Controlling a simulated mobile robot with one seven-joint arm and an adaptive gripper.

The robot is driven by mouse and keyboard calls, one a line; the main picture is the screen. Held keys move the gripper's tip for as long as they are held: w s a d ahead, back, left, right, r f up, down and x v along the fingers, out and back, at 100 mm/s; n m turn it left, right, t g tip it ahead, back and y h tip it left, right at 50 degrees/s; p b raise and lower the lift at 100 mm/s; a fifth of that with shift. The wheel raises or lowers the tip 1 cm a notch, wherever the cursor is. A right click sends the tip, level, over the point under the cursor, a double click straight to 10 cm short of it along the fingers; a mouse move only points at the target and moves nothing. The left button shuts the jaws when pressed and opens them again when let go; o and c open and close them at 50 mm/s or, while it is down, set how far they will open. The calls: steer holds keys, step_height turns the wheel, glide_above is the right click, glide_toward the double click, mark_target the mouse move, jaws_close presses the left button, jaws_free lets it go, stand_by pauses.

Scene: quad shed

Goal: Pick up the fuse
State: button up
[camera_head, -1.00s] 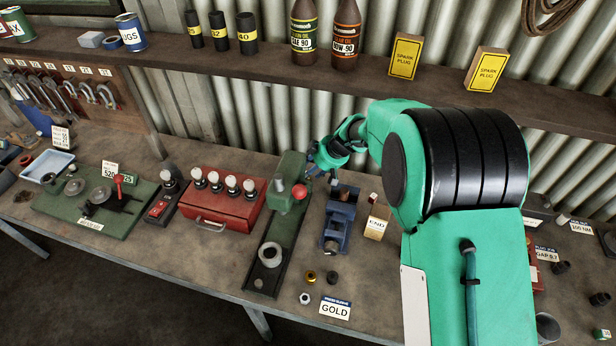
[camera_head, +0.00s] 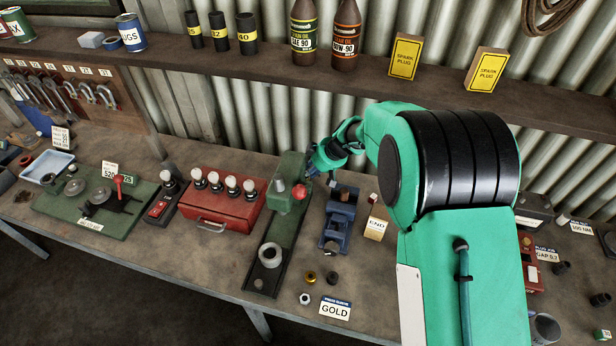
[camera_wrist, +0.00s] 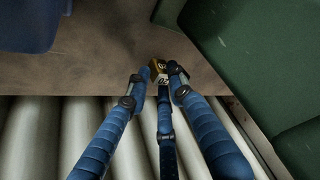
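In the wrist view a small block with a gold-yellow top and a pale marked face (camera_wrist: 159,70) lies between and just past the fingertips; it may be the fuse, but its marking is too small to read. My gripper (camera_wrist: 159,77) has blue fingers spread apart, with a third finger below the block. I cannot tell whether they touch it. In the head view my gripper (camera_head: 320,165) is at the back of the bench, right of the red knob on the green press. The block is hidden there.
The green press (camera_head: 272,230) stands left of my gripper and a blue vise (camera_head: 338,220) in front of it. The END card (camera_head: 376,226) stands to the right. Corrugated wall (camera_head: 290,115) rises close behind, with a shelf (camera_head: 260,62) above.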

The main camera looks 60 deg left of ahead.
steer(key=shift+r, duration=0.2)
steer(key=shift+r, duration=0.6)
step_height(320, 180, up, 2)
steer(key=shift+r, duration=0.15)
steer(key=w+d, duration=1.2)
steer(key=shift+w+d+f, duration=0.2)
steer(key=shift+w+d, duration=0.15)
steer(key=shift+w+d+r, duration=0.1)
steer(key=shift+d, duration=0.05)
